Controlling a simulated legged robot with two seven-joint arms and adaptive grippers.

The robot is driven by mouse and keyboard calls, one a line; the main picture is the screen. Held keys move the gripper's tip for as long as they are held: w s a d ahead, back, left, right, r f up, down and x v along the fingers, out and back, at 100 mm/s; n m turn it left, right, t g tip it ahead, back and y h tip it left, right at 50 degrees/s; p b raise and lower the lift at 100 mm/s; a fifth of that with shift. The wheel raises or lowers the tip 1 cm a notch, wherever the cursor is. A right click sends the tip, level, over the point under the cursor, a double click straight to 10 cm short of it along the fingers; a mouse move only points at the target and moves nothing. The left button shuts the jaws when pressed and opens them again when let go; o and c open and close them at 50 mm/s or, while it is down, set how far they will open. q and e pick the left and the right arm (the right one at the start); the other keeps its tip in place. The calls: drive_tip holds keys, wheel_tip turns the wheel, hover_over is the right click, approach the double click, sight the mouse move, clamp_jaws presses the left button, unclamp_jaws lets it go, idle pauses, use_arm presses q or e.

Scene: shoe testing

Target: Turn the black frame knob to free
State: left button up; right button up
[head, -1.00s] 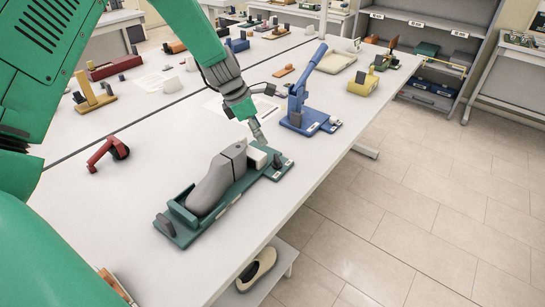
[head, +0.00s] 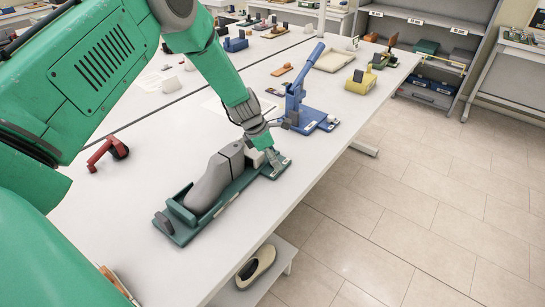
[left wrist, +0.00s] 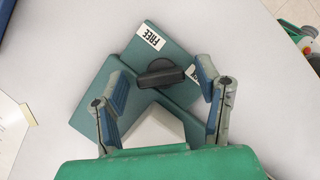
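The black frame knob (left wrist: 160,74) is a dark bar-shaped knob on the end of a green frame (left wrist: 172,43). In the left wrist view its bar lies nearly crosswise. A white "FREE" label (left wrist: 151,37) is above it to the left; another white label is partly hidden by the right finger. My left gripper (left wrist: 162,80) is open, one finger on each side of the knob, with gaps visible. In the head view my left gripper (head: 276,160) is over the frame's far end and hides the knob. My right gripper is not in view.
A grey shoe last (head: 213,182) lies in the green frame, with a white block (left wrist: 153,128) between it and the knob. A blue lever press (head: 299,105) stands just beyond. A red tool (head: 106,152) lies left. The table's right edge is close.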

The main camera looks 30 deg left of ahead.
use_arm(q)
drive_tip(key=shift+d+r, duration=0.1)
drive_tip(key=shift+d, duration=0.3)
drive_tip(key=c, duration=1.1)
drive_tip(key=shift+a+m, duration=0.3)
drive_tip(key=shift+a, duration=0.2)
drive_tip(key=shift+a+f+m, duration=0.25)
drive_tip(key=shift+m, duration=0.15)
drive_tip(key=m+g+b, duration=0.1)
drive_tip(key=m, duration=0.1)
drive_tip(key=m+h+b, duration=0.1)
drive_tip(key=m, duration=0.1)
drive_tip(key=shift+d+g, duration=0.4)
drive_tip(key=shift+a+m+g+b, duration=0.1)
drive_tip(key=shift+m+g+b, duration=0.45)
drive_tip(key=shift+m, duration=0.6)
drive_tip(key=shift+m+g+b, duration=0.25)
drive_tip(key=shift+m+b, duration=0.45)
drive_tip(key=shift+m, duration=0.45)
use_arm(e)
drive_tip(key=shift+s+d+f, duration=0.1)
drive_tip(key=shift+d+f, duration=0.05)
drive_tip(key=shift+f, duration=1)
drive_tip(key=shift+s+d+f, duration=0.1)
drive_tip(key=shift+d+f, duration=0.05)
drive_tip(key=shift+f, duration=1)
use_arm(q)
drive_tip(key=shift+r, duration=0.1)
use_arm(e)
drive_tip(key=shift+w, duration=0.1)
